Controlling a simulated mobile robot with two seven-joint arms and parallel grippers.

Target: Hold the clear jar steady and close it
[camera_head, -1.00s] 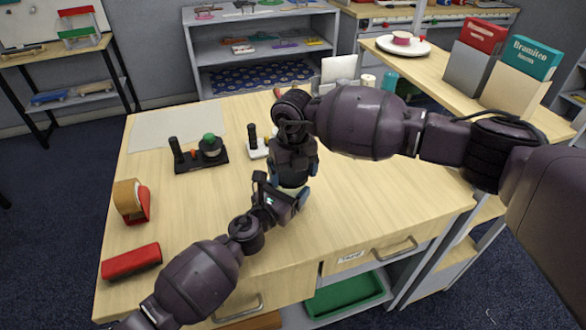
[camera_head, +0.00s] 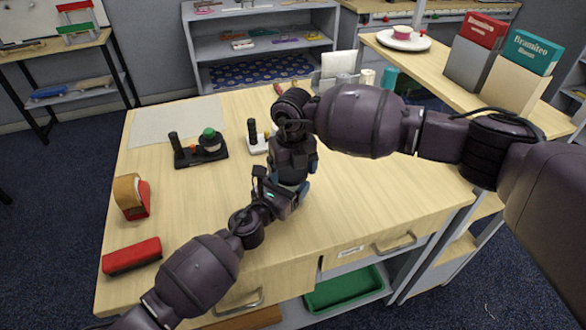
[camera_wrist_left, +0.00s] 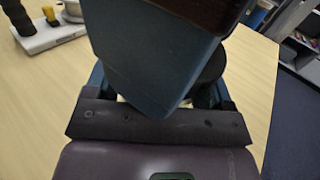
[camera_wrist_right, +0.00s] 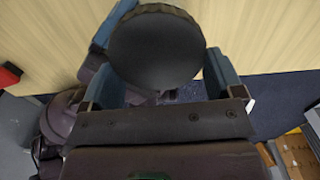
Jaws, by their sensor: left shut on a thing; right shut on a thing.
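My right gripper (camera_head: 293,172) points down over the front middle of the table. In the right wrist view its blue fingers are shut on a dark round lid (camera_wrist_right: 155,47) with a ridged rim. My left gripper (camera_head: 284,194) reaches in from the front left, close below the right one, and is shut on the clear jar. The jar is hidden by the grippers, so I cannot tell how the lid sits on it. In the left wrist view, a large blue finger and a dark rounded part (camera_wrist_left: 212,66) block the middle.
A dark stand with a green-topped piece (camera_head: 208,142) and a white stand (camera_head: 256,140) are behind the grippers. A tape dispenser (camera_head: 132,197) and a red case (camera_head: 132,256) lie at the left. The tabletop right of the grippers is clear.

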